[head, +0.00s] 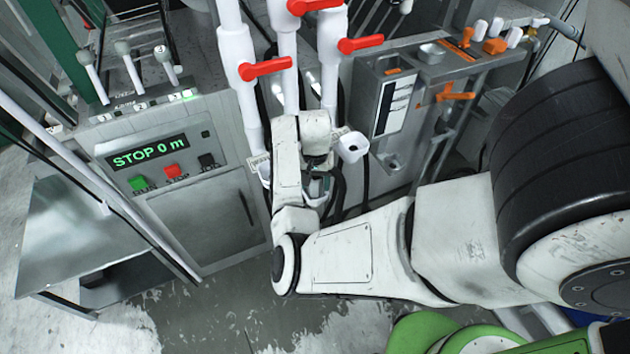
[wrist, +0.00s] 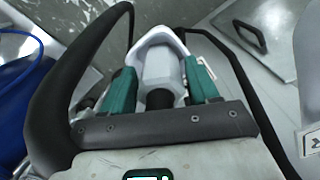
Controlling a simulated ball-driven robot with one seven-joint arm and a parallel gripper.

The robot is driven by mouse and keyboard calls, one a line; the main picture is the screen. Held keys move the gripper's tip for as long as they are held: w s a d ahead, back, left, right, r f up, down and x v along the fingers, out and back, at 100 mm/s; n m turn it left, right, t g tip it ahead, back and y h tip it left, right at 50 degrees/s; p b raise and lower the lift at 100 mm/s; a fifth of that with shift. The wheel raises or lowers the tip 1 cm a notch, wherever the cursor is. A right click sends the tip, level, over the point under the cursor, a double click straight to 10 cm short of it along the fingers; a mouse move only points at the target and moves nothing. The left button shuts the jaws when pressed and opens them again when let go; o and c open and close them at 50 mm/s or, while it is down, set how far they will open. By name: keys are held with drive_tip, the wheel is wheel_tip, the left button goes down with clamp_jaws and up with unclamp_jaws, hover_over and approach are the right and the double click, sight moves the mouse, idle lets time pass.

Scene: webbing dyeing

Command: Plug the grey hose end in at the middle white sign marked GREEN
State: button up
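The grey hose end (wrist: 162,72) is between the two teal fingers of my gripper (wrist: 162,88) in the wrist view, and the fingers appear closed on its sides. A dark collar shows at its near end. A white holder (wrist: 157,40) rises behind and around its far end; I cannot tell whether the two touch or how deep the hose end sits. The word GREEN cannot be read in either view.
White pipes with red valve handles (head: 266,68) come down above my wrist. A white cup (head: 352,147) hangs to the right. Black hoses (wrist: 92,85) loop close beside my gripper. A control panel reading STOP 0 m (head: 147,152) stands at the left.

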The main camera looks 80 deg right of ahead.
drive_tip(key=shift+o, duration=1.3)
wheel_tip(320, 180, up, 11)
drive_tip(key=shift+f+b, duration=0.1)
drive_tip(key=shift+b, duration=0.25)
